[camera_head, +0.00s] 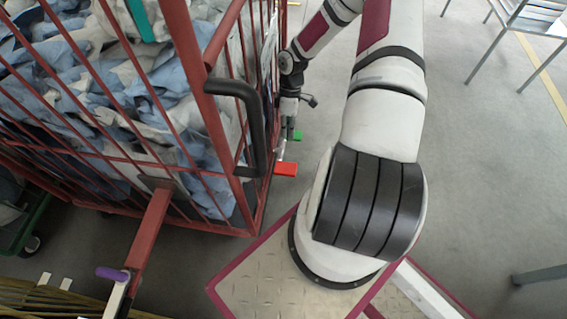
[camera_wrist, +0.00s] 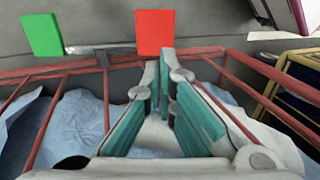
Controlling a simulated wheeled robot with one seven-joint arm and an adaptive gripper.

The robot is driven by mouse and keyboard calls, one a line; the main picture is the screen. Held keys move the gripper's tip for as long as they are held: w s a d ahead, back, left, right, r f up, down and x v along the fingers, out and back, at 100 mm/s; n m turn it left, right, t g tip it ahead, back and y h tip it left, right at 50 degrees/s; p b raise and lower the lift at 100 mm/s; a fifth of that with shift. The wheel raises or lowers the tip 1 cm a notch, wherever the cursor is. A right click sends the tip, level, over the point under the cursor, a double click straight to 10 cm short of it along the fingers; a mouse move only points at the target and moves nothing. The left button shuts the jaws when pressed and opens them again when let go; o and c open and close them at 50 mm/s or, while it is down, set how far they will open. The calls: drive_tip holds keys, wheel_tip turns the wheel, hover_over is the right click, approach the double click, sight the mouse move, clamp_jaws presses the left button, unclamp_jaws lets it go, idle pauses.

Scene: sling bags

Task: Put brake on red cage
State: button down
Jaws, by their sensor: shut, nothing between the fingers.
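The red cage (camera_head: 212,118) stands at the left of the head view, filled with blue and white cloth. A red pedal (camera_head: 286,169) and a green pedal (camera_head: 297,135) stick out low at its right side. In the wrist view the red pedal (camera_wrist: 156,32) is just beyond my fingertips and the green pedal (camera_wrist: 42,35) is to the left. My gripper (camera_wrist: 160,65) is shut and empty, with teal pads on its fingers. In the head view my gripper hangs beside the cage near the pedals, partly hidden. I cannot tell whether it touches the red pedal.
A black handle (camera_head: 245,120) sticks out from the cage's corner. A red bar with a purple end (camera_head: 113,274) reaches toward the lower left. A metal rack (camera_head: 530,18) stands at the top right. Grey floor (camera_head: 480,150) is open to the right.

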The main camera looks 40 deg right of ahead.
sight(285, 170)
drive_tip(key=b+x, duration=0.5)
drive_tip(key=x, duration=0.8)
drive_tip(key=shift+a+f, duration=0.1)
drive_tip(key=shift+f, duration=0.15)
drive_tip(key=shift+s+f, duration=0.1)
drive_tip(key=shift+f, duration=0.15)
drive_tip(key=shift+a, duration=0.1)
drive_tip(key=shift+s+a+f+b, duration=0.15)
drive_tip(key=shift+f+b, duration=0.2)
drive_tip(key=shift+s+a+f, duration=0.3)
drive_tip(key=shift+a+f, duration=0.05)
drive_tip(key=shift+f, duration=0.35)
drive_tip(key=b+x, duration=0.1)
drive_tip(key=x, duration=0.1)
drive_tip(key=shift+s+a+f, duration=0.15)
drive_tip(key=shift+f, duration=0.05)
drive_tip(key=shift+w+d+b+x, duration=0.15)
drive_tip(key=shift+b+x, duration=0.4)
drive_tip(key=shift+x, duration=0.3)
drive_tip(key=shift+w+d+b+x, duration=0.1)
drive_tip(key=shift+b+x, duration=0.45)
drive_tip(key=shift+x, duration=0.35)
